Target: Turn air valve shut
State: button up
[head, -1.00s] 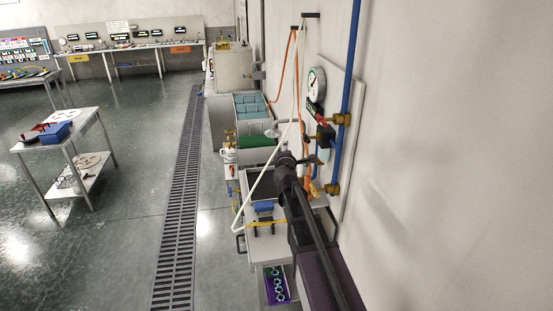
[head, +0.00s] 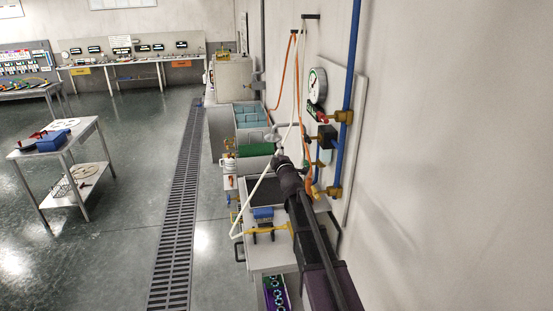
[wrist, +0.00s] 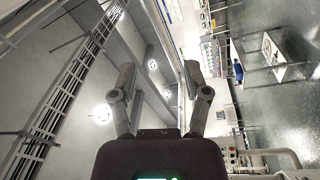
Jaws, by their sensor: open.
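A wall panel (head: 343,85) on the right carries a round gauge (head: 317,86). Below the gauge, a red handle (head: 322,118) sits beside a brass fitting (head: 343,117) on a blue pipe (head: 353,60); it looks like the air valve. My gripper (head: 281,158) is left of the panel and lower than the red handle, apart from it. In the wrist view my gripper (wrist: 160,75) has its two fingers spread with nothing between them. The valve cannot be made out in the wrist view, which shows mostly ceiling, lights and floor.
A black box (head: 327,138) and a lower brass fitting (head: 334,192) are close below the handle. White and orange hoses (head: 284,70) hang near my gripper. A bench (head: 270,258) stands below my arm. Open floor and a drain grate (head: 178,200) lie to the left.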

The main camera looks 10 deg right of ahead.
jog(key=shift+w+f+m+t+y+b, duration=0.2)
jog(key=shift+w+m+t+y+b, duration=0.35)
jog(key=shift+b, duration=0.3)
jog(key=shift+s, duration=0.1)
